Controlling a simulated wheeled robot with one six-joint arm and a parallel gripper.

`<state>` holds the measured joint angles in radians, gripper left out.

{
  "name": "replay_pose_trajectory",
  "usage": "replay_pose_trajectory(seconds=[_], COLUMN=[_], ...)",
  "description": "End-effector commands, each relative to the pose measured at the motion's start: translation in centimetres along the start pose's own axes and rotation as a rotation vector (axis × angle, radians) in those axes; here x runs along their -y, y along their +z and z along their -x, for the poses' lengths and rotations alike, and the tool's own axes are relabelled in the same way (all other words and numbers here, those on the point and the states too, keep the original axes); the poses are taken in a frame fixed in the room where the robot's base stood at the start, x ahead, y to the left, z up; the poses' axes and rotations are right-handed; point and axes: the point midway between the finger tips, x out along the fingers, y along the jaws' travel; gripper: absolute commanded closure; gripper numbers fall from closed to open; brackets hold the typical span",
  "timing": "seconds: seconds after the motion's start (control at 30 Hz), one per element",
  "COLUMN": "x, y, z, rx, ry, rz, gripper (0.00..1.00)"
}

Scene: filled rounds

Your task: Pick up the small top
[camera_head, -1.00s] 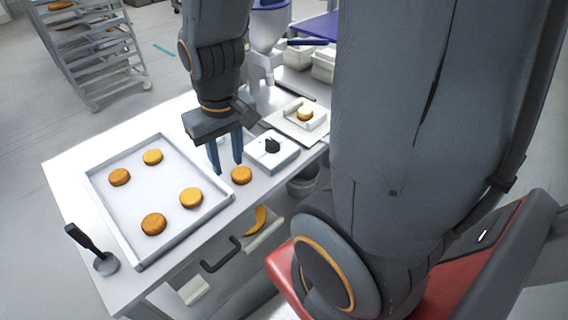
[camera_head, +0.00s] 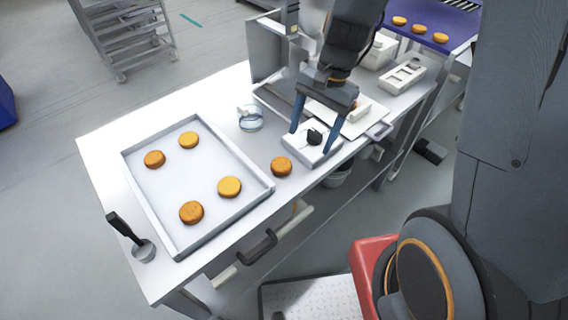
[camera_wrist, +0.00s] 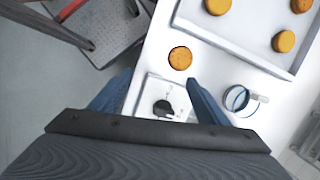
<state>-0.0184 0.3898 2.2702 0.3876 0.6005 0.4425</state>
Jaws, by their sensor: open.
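Several golden-brown rounds are in view. One (camera_head: 281,166) lies alone on the bench, right of the tray; it also shows in the wrist view (camera_wrist: 180,58). Others lie in the tray (camera_head: 160,232), two orange-brown ones (camera_head: 154,159) (camera_head: 191,212) and two yellower ones (camera_head: 188,140) (camera_head: 229,187). I cannot tell by size which is the small top. My gripper (camera_head: 311,140) is open and empty, pointing down with its fingers around a black object (camera_head: 315,137) on a white box (camera_head: 300,152). The loose round is just left of it, apart from the fingers.
A clear jar (camera_head: 249,118) stands behind the loose round. A black-handled tool (camera_head: 143,251) lies at the bench's front left. A white holder (camera_head: 402,76) stands back right, near a blue surface (camera_head: 455,35) with more rounds.

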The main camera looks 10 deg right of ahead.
Motion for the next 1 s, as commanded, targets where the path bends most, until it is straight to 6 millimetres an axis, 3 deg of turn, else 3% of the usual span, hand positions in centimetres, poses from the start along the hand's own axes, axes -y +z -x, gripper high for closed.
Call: replay_pose_trajectory(seconds=[0.1,0.3,0.77,1.0], x=[2.2,4.4,4.6,4.5], y=[-0.4,-0.6,0.1,0.6], z=[-2.0,-3.8,-7.5,-10.4], rx=[0.080,0.153,0.164,0.164], ry=[-0.012,-0.022,-0.022,-0.022], rz=[-0.192,-0.373,-0.399,-0.397], gripper=[0.30,0.30,0.30,0.30])
